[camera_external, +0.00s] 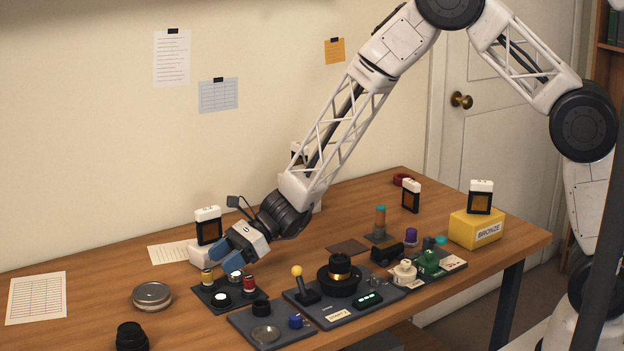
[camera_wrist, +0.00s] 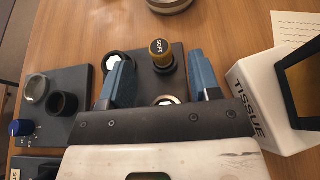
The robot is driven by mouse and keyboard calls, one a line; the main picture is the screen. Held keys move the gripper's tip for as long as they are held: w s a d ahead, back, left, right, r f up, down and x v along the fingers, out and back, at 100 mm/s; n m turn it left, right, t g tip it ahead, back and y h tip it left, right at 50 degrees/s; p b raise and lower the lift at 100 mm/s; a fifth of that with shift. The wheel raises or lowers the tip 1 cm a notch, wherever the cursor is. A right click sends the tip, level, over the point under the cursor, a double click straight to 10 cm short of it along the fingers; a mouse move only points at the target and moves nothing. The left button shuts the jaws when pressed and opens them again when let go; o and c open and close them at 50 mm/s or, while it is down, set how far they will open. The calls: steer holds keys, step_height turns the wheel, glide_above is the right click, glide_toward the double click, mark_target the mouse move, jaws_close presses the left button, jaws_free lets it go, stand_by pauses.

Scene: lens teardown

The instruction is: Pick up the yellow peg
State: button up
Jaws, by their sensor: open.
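The yellow peg (camera_external: 207,277) stands upright at the back left of a dark square tray (camera_external: 213,297). In the wrist view its yellow top (camera_wrist: 161,48) reads "SOFT" and its lower part is dark. My gripper (camera_external: 226,262) has blue fingers and hangs over the back of this tray. In the wrist view the open gripper (camera_wrist: 158,62) has the yellow peg in the gap between its fingertips, nearer the right one. Neither finger visibly touches it. How far the fingertips are above the peg is hard to tell.
A red-topped peg (camera_external: 249,284) and white-topped round parts share the tray. A white tissue box (camera_wrist: 262,98) stands close to my right finger in the wrist view. A panel with a yellow-ball joystick (camera_external: 297,271) stands to the right. A round metal tin (camera_external: 152,296) lies left.

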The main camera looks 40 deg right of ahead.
mark_target(204, 271)
steer(key=shift+x, duration=1.75)
steer(key=c, duration=1)
steer(key=shift+r, duration=0.2)
steer(key=shift+r, duration=4.85)
